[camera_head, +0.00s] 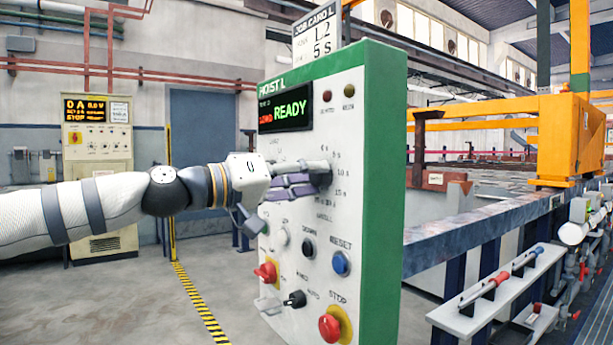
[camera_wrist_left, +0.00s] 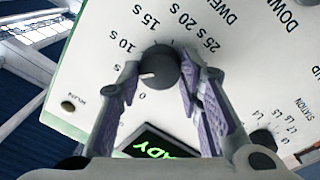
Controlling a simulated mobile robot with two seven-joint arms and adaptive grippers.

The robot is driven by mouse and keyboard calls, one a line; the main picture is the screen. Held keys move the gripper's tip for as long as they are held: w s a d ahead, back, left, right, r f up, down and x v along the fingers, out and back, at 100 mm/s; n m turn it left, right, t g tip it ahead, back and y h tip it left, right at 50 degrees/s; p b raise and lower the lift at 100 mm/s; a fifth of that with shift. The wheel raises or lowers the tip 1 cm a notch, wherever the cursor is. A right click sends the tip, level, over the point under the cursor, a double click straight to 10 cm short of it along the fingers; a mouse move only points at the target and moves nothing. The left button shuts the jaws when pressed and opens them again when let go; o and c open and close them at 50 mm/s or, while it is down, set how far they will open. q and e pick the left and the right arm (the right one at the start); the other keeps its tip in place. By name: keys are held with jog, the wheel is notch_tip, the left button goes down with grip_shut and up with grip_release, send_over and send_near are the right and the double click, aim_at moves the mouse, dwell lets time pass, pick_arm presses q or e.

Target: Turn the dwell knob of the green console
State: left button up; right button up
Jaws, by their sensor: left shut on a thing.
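The green console (camera_head: 386,200) has a white face with knobs, buttons and a display reading READY. The dark round dwell knob (camera_wrist_left: 160,68) shows in the left wrist view, within a printed scale from 0 to 25 s. A pale mark on its rim points toward the low end, near 0. My left gripper (camera_head: 322,176) reaches the upper right of the face; in the left wrist view its purple-padded fingers (camera_wrist_left: 160,82) are shut on the knob, one each side. My right gripper is not in view.
A job card (camera_head: 317,35) on the console top reads L2 and 5 s. A station knob (camera_wrist_left: 262,139) lies beside the right finger in the wrist view. Below my gripper are a blue reset button (camera_head: 340,263) and a red stop button (camera_head: 330,327). Tank rails stand at right.

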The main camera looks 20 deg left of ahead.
pick_arm(q)
jog(key=o, duration=1.2)
jog(key=shift+c, duration=0.2)
jog(key=v, duration=1.2)
jog(key=shift+f, duration=0.1)
